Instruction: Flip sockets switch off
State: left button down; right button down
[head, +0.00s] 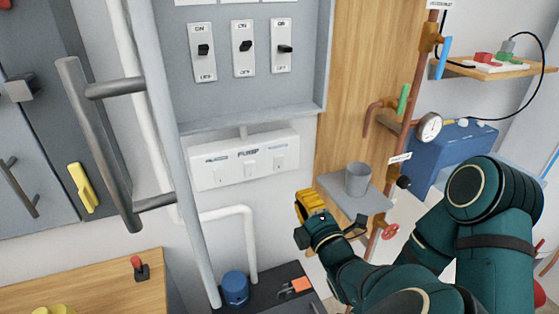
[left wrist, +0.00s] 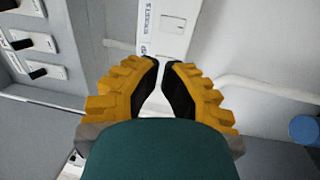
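The white panel (head: 222,178) hangs below the grey switch box and has three small rocker switches. The label over the right-hand rocker (head: 279,161) is too small to read in the head view. In the left wrist view the panel is turned sideways, with the SOCKETS label (left wrist: 148,18) and its pale rocker (left wrist: 174,24) past my fingertips. I cannot tell which way the rocker is tipped. My left gripper (head: 308,205) is below and right of the panel in the head view. Its yellow fingers (left wrist: 161,63) are nearly together and hold nothing. My right gripper is not in view.
Three black toggles (head: 245,46) sit on the grey box above. A grey shelf (head: 340,191) with a grey cup (head: 358,179) is right of my gripper. A long door handle (head: 98,140) and a vertical pipe stand left. A blue cylinder (head: 235,288) is below.

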aim_at(277, 156)
pick_arm(q)
jog(key=x, duration=1.4)
jog(key=shift+b, duration=0.3)
jog(key=shift+w+a, duration=0.1)
jog(key=shift+w+a+r+g+p, duration=0.2)
jog(key=shift+w+r+g+p, duration=0.1)
jog(key=shift+g+p, duration=0.25)
jog(key=shift+a+r+g, duration=0.1)
jog(key=shift+r+g, duration=0.05)
jog(key=shift+g, duration=0.1)
jog(key=shift+f, duration=0.25)
